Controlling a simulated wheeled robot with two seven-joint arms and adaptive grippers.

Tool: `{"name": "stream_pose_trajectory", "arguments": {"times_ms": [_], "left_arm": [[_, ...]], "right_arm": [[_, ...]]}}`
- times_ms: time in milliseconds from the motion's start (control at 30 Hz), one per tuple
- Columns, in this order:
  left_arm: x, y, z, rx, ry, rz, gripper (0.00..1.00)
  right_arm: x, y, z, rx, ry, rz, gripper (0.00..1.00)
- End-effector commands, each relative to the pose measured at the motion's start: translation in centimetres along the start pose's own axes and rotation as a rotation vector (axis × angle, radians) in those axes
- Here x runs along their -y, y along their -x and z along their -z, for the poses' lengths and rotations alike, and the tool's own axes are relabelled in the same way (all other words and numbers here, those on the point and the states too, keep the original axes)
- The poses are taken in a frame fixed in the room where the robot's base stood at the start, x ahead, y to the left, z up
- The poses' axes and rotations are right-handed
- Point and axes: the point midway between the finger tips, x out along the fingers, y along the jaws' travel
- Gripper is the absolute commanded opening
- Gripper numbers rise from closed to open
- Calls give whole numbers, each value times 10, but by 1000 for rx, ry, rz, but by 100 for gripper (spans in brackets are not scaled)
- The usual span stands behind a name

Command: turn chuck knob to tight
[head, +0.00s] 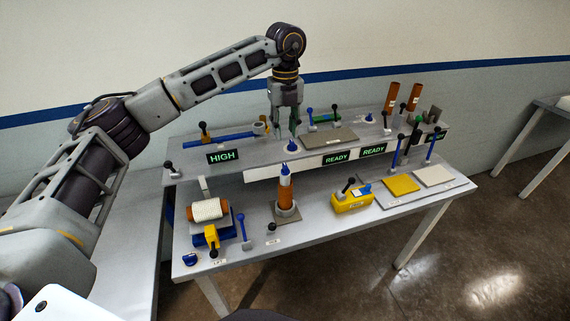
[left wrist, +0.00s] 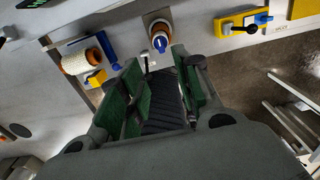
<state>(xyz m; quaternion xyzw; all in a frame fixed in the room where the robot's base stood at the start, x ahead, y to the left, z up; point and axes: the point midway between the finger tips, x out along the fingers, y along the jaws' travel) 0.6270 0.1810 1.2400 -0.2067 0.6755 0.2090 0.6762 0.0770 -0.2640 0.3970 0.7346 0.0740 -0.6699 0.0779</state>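My left gripper (head: 285,132) points down over the upper shelf, near its middle. In the left wrist view its green-padded fingers (left wrist: 160,78) stand apart with nothing seen between them. No knob is labelled legibly as the chuck knob. One small blue knob (head: 292,146) is on the upper shelf's front, just below the fingers in the picture; contact cannot be told. Another blue knob (head: 190,259) is at the lower table's front left corner. An orange cylinder with a blue and white top (head: 286,193) stands upright in a holder. My right gripper is not in view.
A white roll (head: 207,210) on a blue stand is at the left of the lower table. A yellow box (head: 352,200) and a yellow pad (head: 402,185) are to the right. Several upright levers and brown cylinders (head: 391,97) crowd the upper shelf. Displays read HIGH (head: 222,156) and READY (head: 336,158).

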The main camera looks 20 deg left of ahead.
Motion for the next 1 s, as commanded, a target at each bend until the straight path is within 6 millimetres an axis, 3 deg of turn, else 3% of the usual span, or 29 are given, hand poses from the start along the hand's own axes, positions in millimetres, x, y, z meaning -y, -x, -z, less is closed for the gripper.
{"name": "stream_pose_trajectory", "arguments": {"times_ms": [467, 1000], "left_arm": [[0, -15, 0, -3, -2, 0, 33], [0, -82, 1, -3, -2, 0, 33]], "right_arm": [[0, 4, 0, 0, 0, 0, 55], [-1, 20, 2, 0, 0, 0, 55]]}}
